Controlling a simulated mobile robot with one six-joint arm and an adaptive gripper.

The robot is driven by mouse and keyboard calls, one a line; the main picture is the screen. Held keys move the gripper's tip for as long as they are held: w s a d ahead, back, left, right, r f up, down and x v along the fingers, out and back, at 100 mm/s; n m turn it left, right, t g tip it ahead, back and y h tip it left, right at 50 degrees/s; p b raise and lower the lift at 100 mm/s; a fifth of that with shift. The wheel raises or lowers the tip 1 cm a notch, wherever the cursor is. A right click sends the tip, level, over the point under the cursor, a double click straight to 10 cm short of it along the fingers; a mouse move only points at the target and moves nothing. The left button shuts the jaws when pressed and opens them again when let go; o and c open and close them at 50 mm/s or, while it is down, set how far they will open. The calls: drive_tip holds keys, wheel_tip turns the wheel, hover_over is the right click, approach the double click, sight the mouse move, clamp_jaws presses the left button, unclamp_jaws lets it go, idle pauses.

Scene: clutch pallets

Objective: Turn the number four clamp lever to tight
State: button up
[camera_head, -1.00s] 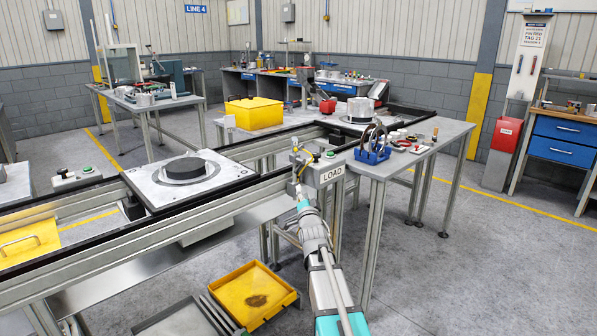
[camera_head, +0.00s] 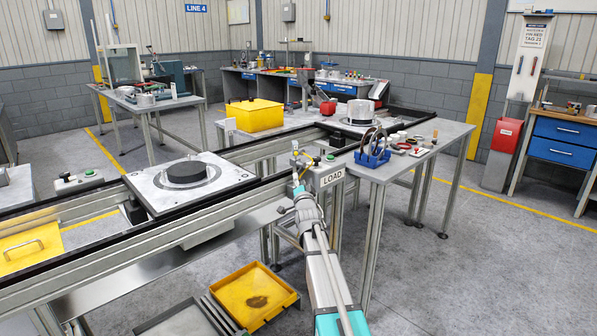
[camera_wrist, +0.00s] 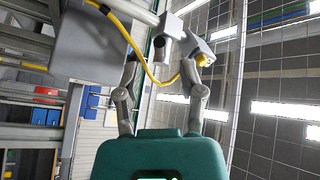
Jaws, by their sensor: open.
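I cannot make out a clamp lever marked four in either view. The nearest pallet (camera_head: 147,190) is a pale square plate with a dark round disc (camera_head: 186,172) on it, resting on the conveyor line. My gripper (camera_head: 299,168) is beside the grey LOAD box (camera_head: 331,177), well to the right of that pallet. In the wrist view my gripper (camera_wrist: 178,50) has its two fingers spread apart. I see nothing held between them. A yellow cable (camera_wrist: 143,60) curves past the fingers, and a grey box-like part (camera_wrist: 88,45) is at the upper left.
The conveyor rail (camera_head: 100,246) runs from the front left towards the back. A yellow tray (camera_head: 255,294) is low at the front. The floor to the right is clear.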

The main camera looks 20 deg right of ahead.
sight(298, 172)
drive_tip(key=shift+p+x, duration=0.5)
drive_tip(key=shift+x, duration=2)
drive_tip(key=shift+c, duration=0.3)
clamp_jaws()
